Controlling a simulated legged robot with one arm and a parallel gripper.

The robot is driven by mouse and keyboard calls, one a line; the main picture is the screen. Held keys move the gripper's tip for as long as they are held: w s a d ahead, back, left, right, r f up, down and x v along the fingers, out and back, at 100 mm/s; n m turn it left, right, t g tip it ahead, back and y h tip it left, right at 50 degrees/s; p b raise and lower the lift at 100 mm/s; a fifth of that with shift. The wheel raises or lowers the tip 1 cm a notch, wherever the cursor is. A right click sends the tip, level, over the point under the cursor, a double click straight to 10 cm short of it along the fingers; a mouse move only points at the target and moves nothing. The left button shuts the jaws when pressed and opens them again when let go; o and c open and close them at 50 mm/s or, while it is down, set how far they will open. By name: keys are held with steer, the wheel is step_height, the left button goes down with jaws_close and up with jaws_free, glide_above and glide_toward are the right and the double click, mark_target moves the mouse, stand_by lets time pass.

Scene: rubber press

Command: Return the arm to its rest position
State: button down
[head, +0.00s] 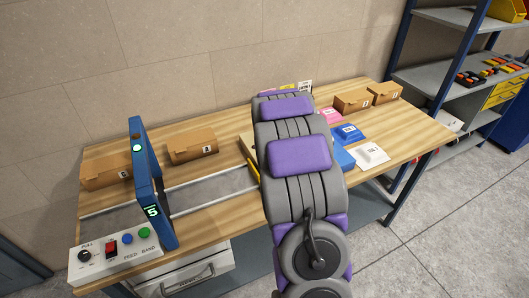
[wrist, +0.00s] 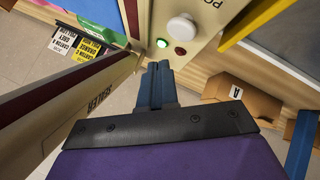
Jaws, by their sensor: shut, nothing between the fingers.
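My purple and grey arm (head: 301,170) reaches out over the wooden workbench (head: 215,228) in the head view. My gripper is hidden behind it there. In the wrist view my gripper (wrist: 160,68) has its blue fingers together, with nothing between them. Its tips are near a pale panel (wrist: 205,48) that carries a white knob, a lit green lamp (wrist: 162,43) and a dark red button. I cannot tell if the tips touch the panel.
A blue arch (head: 147,185) with a lit 5 stands behind a control box (head: 115,260). Brown cartons (head: 192,146) stand on the bench, and blue and white packs (head: 371,155) lie right of my arm. Shelving (head: 440,75) stands at right. Open floor (head: 470,220) lies front right.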

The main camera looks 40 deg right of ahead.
step_height(320, 180, up, 4)
steer(key=shift+r+p, duration=0.15)
steer(key=shift+p, duration=1)
steer(key=s+a+r+m+g+y, duration=0.15)
steer(key=s+a+r, duration=0.25)
steer(key=s+a, duration=0.55)
steer(key=s+a+r+m+g+y, duration=0.1)
steer(key=s+a+r+g, duration=0.25)
steer(key=s+a, duration=0.6)
steer(key=s+a+r+g+y, duration=0.1)
steer(key=s+a+g, duration=0.1)
steer(key=s+a, duration=0.6)
steer(key=s+a+r+g+y, duration=0.1)
steer(key=s+a+r+g, duration=0.1)
steer(key=s+a, duration=0.7)
steer(key=s, duration=0.5)
steer(key=shift+s+g, duration=0.3)
steer(key=shift+s, duration=0.05)
steer(key=shift+d+r, duration=0.1)
